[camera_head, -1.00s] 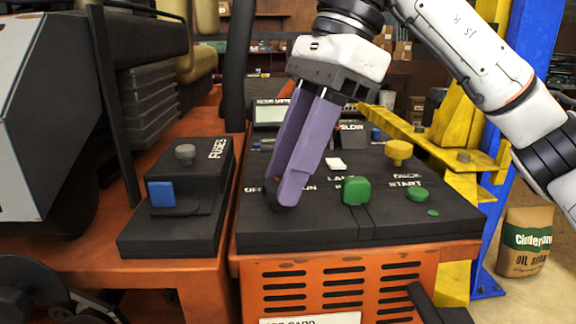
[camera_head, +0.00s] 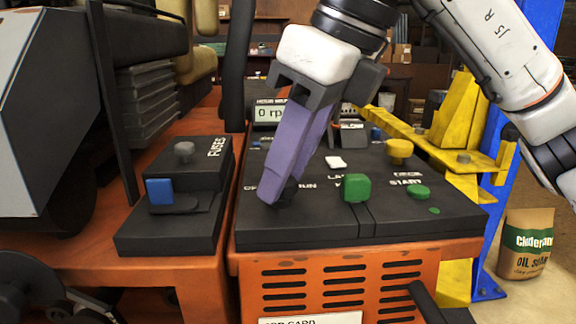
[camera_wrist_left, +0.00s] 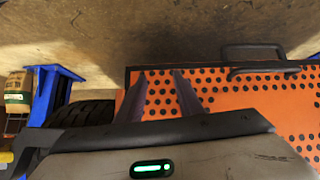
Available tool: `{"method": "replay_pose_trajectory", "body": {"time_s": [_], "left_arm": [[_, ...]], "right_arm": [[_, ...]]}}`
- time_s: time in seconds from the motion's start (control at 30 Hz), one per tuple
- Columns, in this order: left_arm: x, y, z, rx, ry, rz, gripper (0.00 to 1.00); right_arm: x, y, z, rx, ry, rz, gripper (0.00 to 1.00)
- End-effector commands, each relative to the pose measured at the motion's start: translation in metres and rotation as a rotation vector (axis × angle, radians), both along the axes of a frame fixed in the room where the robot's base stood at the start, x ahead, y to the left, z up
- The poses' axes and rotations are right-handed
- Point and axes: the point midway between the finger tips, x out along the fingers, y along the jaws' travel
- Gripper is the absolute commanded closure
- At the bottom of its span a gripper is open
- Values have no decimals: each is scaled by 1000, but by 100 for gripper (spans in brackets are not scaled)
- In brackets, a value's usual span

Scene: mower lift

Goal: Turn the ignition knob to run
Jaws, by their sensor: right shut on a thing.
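The ignition knob (camera_head: 288,194) is a small dark knob on the black control panel (camera_head: 335,228), between the OFF and RUN labels. It is mostly hidden by my fingers. My right gripper (camera_head: 276,195) comes down from above with purple fingers, shut on the knob. The display (camera_head: 268,114) behind the fingers shows "0 rp". My left gripper (camera_wrist_left: 160,74) shows only in the left wrist view, with its two fingers apart and nothing between them, over an orange perforated panel (camera_wrist_left: 240,100).
Near the knob are a green switch (camera_head: 356,187), a green START button (camera_head: 418,192), a yellow knob (camera_head: 399,151) and a white switch (camera_head: 336,162). The fuse box (camera_head: 170,225) with a blue switch stands left. A yellow and blue lift post (camera_head: 500,205) stands right.

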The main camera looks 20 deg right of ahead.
Motion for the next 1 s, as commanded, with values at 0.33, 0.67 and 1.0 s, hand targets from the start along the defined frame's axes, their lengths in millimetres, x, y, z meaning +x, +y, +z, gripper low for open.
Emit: {"method": "replay_pose_trajectory", "body": {"time_s": [0.33,0.67,1.0], "left_arm": [[-1,0,-1,0,1,0,67],[-2,0,-2,1,4,0,67],[-2,0,-2,2,4,-1,67]], "right_arm": [[0,1,0,0,0,-90,92],[0,1,0,0,0,-96,92],[-1,1,0,0,0,-95,51]]}}
